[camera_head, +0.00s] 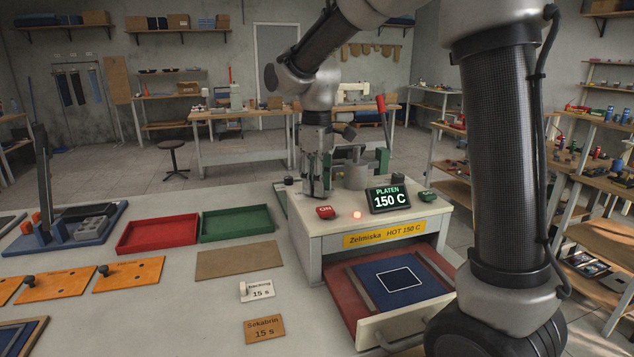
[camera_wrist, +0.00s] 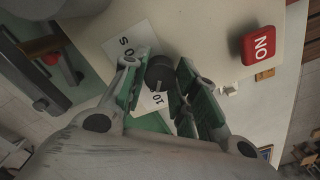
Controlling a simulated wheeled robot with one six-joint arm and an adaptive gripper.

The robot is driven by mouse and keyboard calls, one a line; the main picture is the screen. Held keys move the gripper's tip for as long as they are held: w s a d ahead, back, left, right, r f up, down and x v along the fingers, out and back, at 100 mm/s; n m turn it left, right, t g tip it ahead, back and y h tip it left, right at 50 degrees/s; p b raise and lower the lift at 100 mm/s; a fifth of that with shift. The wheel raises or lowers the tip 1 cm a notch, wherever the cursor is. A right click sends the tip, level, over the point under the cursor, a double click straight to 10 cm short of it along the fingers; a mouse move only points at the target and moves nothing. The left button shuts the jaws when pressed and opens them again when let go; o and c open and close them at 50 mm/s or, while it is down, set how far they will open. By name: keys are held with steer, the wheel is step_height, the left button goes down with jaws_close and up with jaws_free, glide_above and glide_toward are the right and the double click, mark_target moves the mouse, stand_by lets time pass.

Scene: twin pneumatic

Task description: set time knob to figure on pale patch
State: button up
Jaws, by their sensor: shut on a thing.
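My gripper (camera_head: 316,188) points down at the back left of the press top in the head view. In the wrist view my gripper (camera_wrist: 158,66) is shut on a dark round knob (camera_wrist: 160,76), the time knob. The knob's pointer and exact setting are not clear. In the head view my fingers hide the knob.
The press has a red ON button (camera_head: 325,212), a green button (camera_head: 427,196), a lit red lamp (camera_head: 357,215) and a display (camera_head: 389,199) reading PLATEN 150 C. Its drawer (camera_head: 350,288) stands open with blue cloth inside. A brown patch (camera_head: 264,328) also reads 15 s.

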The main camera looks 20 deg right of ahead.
steer(key=m, duration=1)
steer(key=shift+m, duration=0.4)
stand_by(0.4)
steer(key=o, duration=1)
steer(key=shift+r, duration=0.1)
step_height(320, 180, up, 12)
